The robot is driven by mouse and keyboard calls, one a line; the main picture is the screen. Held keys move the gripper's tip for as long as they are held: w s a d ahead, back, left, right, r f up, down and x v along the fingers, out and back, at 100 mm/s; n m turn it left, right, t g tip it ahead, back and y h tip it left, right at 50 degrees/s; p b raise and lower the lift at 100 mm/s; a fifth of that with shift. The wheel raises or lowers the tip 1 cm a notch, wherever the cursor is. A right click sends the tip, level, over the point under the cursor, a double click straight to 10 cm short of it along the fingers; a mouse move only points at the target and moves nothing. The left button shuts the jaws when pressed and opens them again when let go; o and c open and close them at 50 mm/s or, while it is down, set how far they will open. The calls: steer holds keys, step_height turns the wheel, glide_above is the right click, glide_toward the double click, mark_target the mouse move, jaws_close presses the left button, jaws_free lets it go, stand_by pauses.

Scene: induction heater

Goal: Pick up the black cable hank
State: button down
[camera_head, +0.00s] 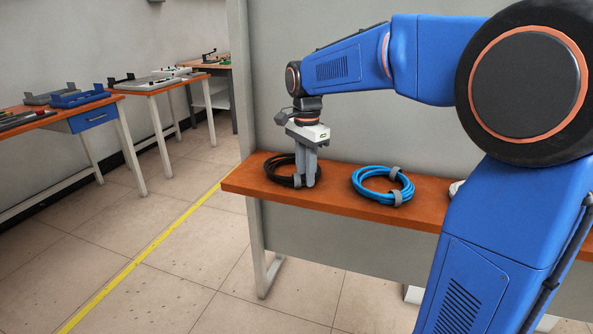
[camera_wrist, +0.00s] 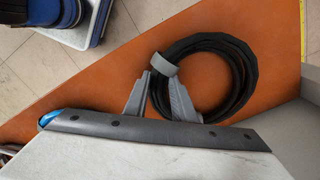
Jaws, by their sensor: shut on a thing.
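The black cable hank (camera_head: 278,168) lies coiled on the left end of the orange-brown tabletop in the head view. In the wrist view the hank (camera_wrist: 248,75) is a round black coil with a grey tie (camera_wrist: 165,64) on its left side. My gripper (camera_head: 306,181) points down over the right side of the hank. In the wrist view my gripper (camera_wrist: 160,88) has its two grey fingers at the coil's tied side, shut on the hank there. The fingers hide part of the coil. I cannot tell whether the hank touches the table all round.
A blue cable hank (camera_head: 383,186) with grey ties lies to the right on the same table (camera_head: 330,203). A grey panel (camera_head: 350,90) stands behind it. Other workbenches (camera_head: 100,103) with tools stand at the far left. A yellow line (camera_head: 150,250) crosses the floor.

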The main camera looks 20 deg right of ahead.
steer(key=shift+r, duration=0.15)
step_height(320, 180, up, 10)
stand_by(0.4)
steer(key=shift+s, duration=0.1)
stand_by(0.5)
